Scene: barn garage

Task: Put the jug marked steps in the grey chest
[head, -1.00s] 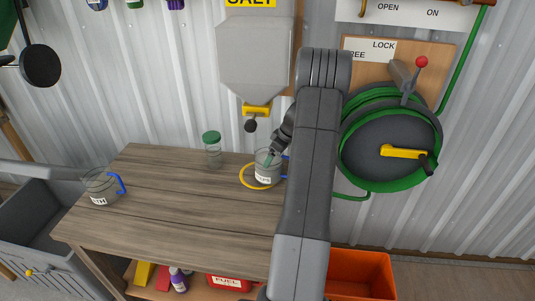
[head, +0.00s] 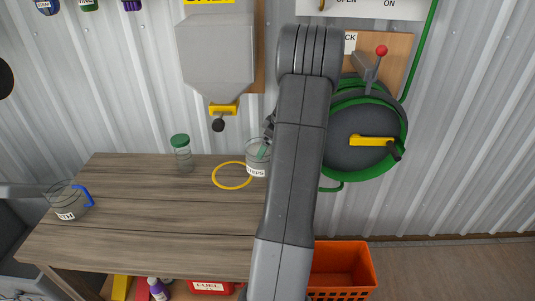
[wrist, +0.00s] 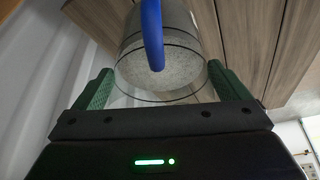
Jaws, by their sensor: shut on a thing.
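The clear jug marked STEPS (head: 256,162) is upright at the right part of the wooden table, just right of a yellow ring (head: 232,187). My gripper (head: 265,148) is shut on this jug; my arm hides part of both. In the wrist view the jug (wrist: 188,82), with its blue handle (wrist: 152,35), sits between my green-padded fingers (wrist: 160,85). It looks raised a little off the table. The grey chest (head: 14,238) shows only in part at the left edge of the head view.
Another clear jug with a blue handle (head: 66,206) stands at the table's left end. A green-lidded jar (head: 182,156) stands at the back. A grey hopper (head: 218,60) and a green hose reel (head: 365,135) are on the wall. An orange crate (head: 343,270) is on the floor.

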